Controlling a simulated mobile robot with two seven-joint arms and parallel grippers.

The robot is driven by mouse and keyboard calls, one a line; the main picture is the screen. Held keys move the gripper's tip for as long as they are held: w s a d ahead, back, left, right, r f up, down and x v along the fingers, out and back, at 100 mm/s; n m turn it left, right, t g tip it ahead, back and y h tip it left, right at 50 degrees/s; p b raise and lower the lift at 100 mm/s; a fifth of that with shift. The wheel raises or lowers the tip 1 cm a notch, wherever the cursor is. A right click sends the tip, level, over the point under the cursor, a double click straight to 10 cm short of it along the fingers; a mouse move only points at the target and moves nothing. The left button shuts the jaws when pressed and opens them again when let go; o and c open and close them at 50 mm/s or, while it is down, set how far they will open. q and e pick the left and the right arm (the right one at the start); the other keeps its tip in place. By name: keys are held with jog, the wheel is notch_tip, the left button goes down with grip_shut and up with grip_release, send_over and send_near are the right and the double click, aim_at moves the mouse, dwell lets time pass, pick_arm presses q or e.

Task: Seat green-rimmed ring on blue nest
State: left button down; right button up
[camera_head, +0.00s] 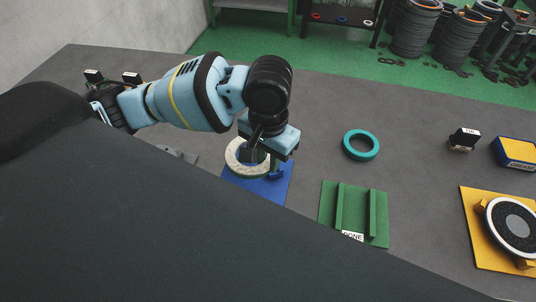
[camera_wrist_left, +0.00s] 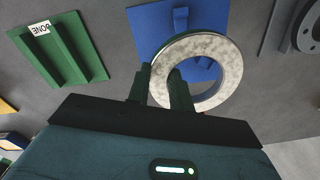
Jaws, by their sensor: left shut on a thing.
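The pale speckled ring (camera_head: 235,160) shows a thin greenish edge in the head view; it also appears in the left wrist view (camera_wrist_left: 229,75). My left gripper (camera_head: 254,150) is shut on its wall, one finger inside the hole and one outside, as the left wrist view (camera_wrist_left: 161,72) shows. The blue nest (camera_head: 262,190) is a square plate with raised blue stops, partly hidden by the ring and gripper; it also shows in the left wrist view (camera_wrist_left: 152,27). The ring overlaps the plate off-centre. I cannot tell whether they touch. My right gripper is out of view.
A yellow plate (camera_head: 481,253) at right carries a white-rimmed dark disc (camera_head: 513,222). Bare grey table lies between.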

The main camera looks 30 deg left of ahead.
pick_arm(q)
jog(key=shift+w+f, duration=0.1)
jog(key=shift+f, duration=2.15)
jog(key=shift+f, duration=1.05)
dwell(4.7)
